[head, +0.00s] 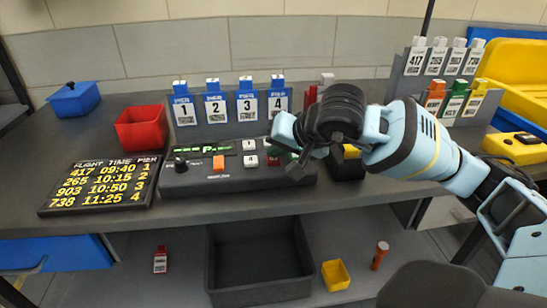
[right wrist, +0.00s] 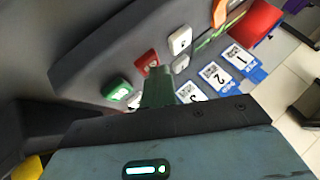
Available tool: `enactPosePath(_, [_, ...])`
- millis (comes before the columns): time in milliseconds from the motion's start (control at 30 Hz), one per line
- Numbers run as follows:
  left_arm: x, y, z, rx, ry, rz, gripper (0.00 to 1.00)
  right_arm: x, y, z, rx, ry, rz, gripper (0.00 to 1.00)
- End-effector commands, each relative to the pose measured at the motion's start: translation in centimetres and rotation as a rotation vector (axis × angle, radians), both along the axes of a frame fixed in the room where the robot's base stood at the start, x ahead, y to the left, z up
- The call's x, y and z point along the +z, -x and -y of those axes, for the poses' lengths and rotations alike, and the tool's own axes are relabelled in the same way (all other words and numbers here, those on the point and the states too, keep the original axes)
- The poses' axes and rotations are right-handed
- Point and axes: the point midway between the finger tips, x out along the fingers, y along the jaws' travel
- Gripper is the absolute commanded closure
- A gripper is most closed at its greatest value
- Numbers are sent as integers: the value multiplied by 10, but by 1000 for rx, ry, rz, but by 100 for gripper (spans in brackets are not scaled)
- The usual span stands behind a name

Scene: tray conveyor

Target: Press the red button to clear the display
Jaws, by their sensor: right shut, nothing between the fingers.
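The control console (head: 190,181) stands on the table with a lit green display (head: 190,150), an orange button and white buttons. The red button (right wrist: 146,61) shows in the right wrist view between a white button (right wrist: 180,40) and a green button (right wrist: 118,90). In the head view the red button (head: 272,160) is partly covered by my right gripper (head: 302,160). That gripper is shut and empty, pointing down over the console's right end. In the wrist view its fingers (right wrist: 158,90) end close to the red button; I cannot tell whether they touch it. My left gripper is not in view.
A flight board (head: 100,185) lies left of the console. Numbered blue tags (head: 213,108) stand in a rack behind the console. A yellow device (head: 515,146) sits at the right.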

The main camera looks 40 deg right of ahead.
Motion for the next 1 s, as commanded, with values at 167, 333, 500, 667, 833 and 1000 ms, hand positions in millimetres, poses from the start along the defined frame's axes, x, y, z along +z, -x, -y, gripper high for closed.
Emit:
enactPosePath(167, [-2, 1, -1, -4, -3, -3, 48, -2, 0, 0, 0, 0, -1, 100])
enactPosePath(333, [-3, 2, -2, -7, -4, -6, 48, -2, 0, 0, 1, 0, -2, 100])
enactPosePath(500, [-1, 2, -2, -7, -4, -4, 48, 1, 0, 0, 1, 0, -2, 100])
enactPosePath(667, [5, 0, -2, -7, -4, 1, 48, 10, 0, 0, 0, 0, -1, 100])
enactPosePath(833, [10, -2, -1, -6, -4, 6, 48, 16, 0, 0, -1, -1, -1, 100])
enactPosePath(1000, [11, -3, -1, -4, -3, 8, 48, 16, 0, 0, 1, 0, -2, 100])
